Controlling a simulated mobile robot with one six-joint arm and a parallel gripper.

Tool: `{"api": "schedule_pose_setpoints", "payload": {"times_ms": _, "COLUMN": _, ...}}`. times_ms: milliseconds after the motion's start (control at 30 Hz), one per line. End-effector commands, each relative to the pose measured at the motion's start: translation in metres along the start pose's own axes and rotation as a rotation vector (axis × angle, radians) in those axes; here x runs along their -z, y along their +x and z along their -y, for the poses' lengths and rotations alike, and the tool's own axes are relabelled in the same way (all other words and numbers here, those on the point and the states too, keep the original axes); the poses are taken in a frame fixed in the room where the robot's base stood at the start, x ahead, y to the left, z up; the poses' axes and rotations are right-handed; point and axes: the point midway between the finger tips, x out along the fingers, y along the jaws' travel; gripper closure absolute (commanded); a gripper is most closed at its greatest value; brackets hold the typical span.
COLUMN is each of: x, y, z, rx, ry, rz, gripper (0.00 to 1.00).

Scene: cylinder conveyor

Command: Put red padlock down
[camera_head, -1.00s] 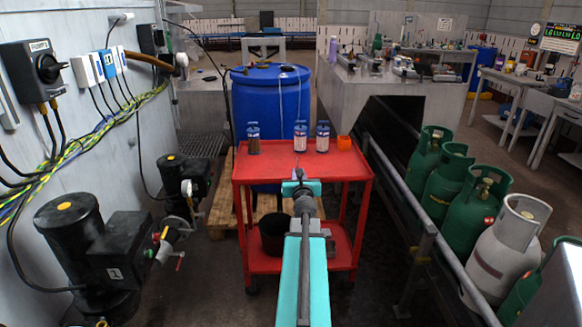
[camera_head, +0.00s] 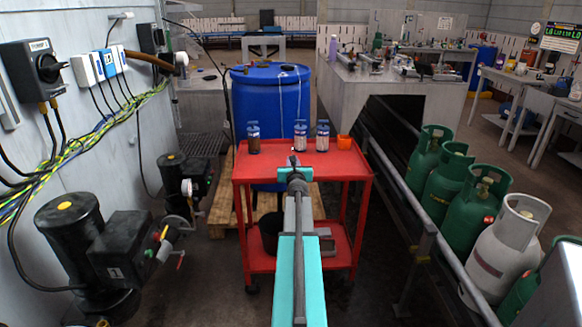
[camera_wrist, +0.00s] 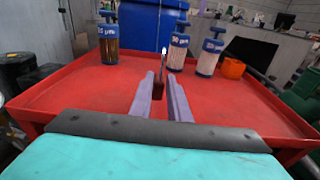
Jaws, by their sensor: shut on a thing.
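My gripper (camera_wrist: 160,88) points forward over the red cart top, its two purple fingers close together. Between them is a small dark red piece, with a thin grey shackle-like part rising above it; I take this to be the red padlock (camera_wrist: 158,90). Most of the padlock is hidden by the fingers. In the head view my gripper (camera_head: 294,166) is over the middle of the cart top (camera_head: 343,167), and the padlock is too small to make out clearly. I cannot tell whether the padlock touches the cart.
Three lidded containers, a brown-filled one (camera_head: 254,138) and two pale ones (camera_head: 300,136) (camera_head: 322,137), stand along the cart's back edge beside an orange cup (camera_head: 344,142). A blue barrel (camera_head: 262,100) is behind. Bare cart surface lies left and right of my gripper.

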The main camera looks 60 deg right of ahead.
Motion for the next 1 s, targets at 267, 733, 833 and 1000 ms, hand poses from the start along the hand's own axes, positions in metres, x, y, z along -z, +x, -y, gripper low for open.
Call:
{"api": "schedule_pose_setpoints", "payload": {"times_ms": 267, "x": -0.001, "y": 0.025, "z": -0.003, "rx": 0.000, "ry": 0.000, "rz": 0.000, "gripper": 1.00}}
{"api": "schedule_pose_setpoints", "payload": {"times_ms": 733, "x": -0.001, "y": 0.027, "z": -0.002, "rx": 0.001, "ry": 0.000, "rz": 0.000, "gripper": 1.00}}
{"api": "schedule_pose_setpoints", "payload": {"times_ms": 833, "x": -0.001, "y": 0.031, "z": -0.003, "rx": 0.001, "ry": 0.000, "rz": 0.000, "gripper": 1.00}}
{"api": "schedule_pose_setpoints", "payload": {"times_ms": 1000, "x": 0.011, "y": 0.036, "z": -0.003, "rx": 0.001, "ry": 0.000, "rz": 0.000, "gripper": 1.00}}
